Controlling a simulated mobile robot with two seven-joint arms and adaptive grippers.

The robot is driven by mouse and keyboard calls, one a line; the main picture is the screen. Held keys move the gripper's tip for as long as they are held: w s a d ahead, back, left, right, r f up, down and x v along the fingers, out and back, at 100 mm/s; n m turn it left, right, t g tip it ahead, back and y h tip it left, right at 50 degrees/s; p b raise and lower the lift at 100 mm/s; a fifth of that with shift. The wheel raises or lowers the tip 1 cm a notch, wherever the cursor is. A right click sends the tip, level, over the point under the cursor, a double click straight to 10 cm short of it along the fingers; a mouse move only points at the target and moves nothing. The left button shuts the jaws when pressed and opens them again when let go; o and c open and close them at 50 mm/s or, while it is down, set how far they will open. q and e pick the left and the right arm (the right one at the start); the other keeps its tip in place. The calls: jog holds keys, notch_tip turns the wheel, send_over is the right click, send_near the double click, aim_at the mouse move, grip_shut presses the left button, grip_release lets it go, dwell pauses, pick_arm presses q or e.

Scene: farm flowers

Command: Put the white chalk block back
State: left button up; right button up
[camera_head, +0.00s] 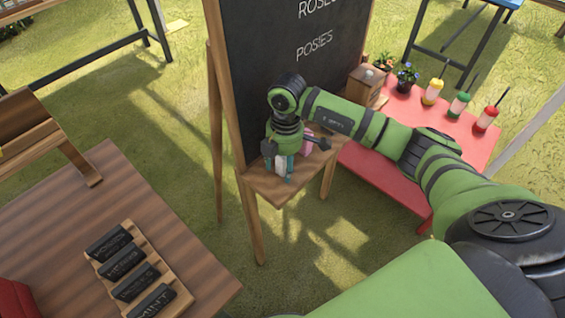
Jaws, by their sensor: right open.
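My right gripper (279,165) points down at the small wooden ledge (262,186) in front of the chalkboard. Its teal-tipped fingers are open, one on each side of a small white block (280,164), which looks like the white chalk block. The block seems to stand on the ledge; the gripper partly hides it, and I cannot tell whether a finger touches it. A pink object (307,146) is just behind and right of the gripper, partly hidden by my arm. My left gripper is not in view.
The chalkboard (290,75) with white lettering rises directly behind the ledge. A red table (395,185) at right carries potted flowers and several colored bottles. A brown table (170,225) at lower left holds a wooden rack (162,268) of dark label blocks. Grass lies between.

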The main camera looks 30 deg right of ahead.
jog(key=shift+r, duration=0.25)
jog(key=shift+w+r, duration=0.1)
jog(key=shift+r, duration=0.3)
jog(key=r, duration=0.3)
jog(key=r+b, duration=0.1)
jog(key=r, duration=0.3)
jog(key=r+b, duration=0.1)
jog(key=r, duration=0.3)
jog(key=shift+w+d, duration=0.1)
jog(key=shift+d, duration=0.3)
